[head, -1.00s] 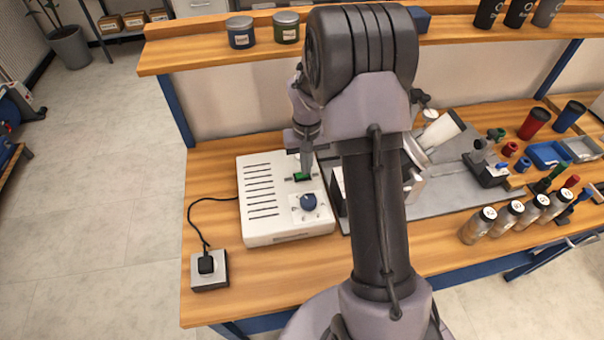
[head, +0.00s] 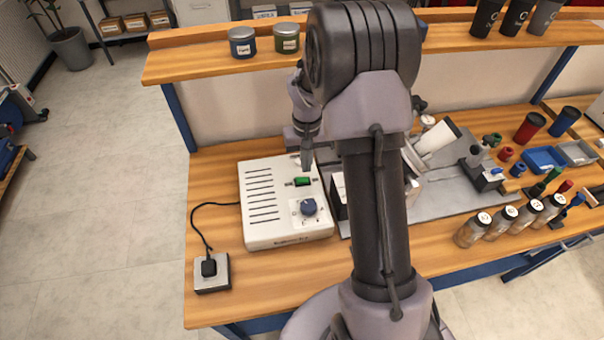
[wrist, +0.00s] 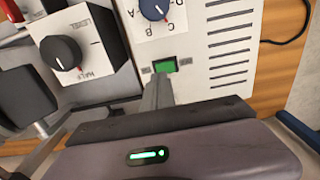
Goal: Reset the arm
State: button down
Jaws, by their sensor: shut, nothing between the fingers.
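My gripper (head: 306,160) is shut and empty. It hangs just above the back part of a white control box (head: 262,228), and my arm reaches over the bench from the front. The box has a green rocker switch (head: 303,181), a blue knob (head: 308,206) and a row of slots. In the wrist view my gripper's fingers (wrist: 160,88) point at the green switch (wrist: 165,65), with a small gap or contact that I cannot tell. The blue knob (wrist: 154,8) is at the top edge there, beside letters. My arm hides part of the marker machine behind it.
A power socket with a black plug (head: 210,270) is at the front left. A shelf with tins (head: 242,41) runs behind.

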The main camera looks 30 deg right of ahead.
notch_tip(320, 180, up, 3)
jog(key=shift+f+p, duration=0.1)
jog(key=shift+p, duration=0.75)
jog(key=s+a+r+t+b, duration=0.2)
jog(key=s+a+r, duration=0.3)
jog(key=r, duration=0.3)
jog(key=s+a+r+t+b, duration=0.1)
jog(key=s+a+r, duration=0.3)
jog(key=a+r, duration=0.25)
jog(key=s+a+r+t+y+b, duration=0.1)
jog(key=s+a, duration=0.2)
jog(key=s, duration=0.4)
jog(key=s+a+r+m+t+y+b, duration=0.1)
jog(key=s+a+r, duration=0.1)
jog(key=s, duration=0.5)
jog(key=shift+a+t, duration=0.4)
jog(key=shift+a, duration=0.3)
jog(key=shift+s, duration=0.15)
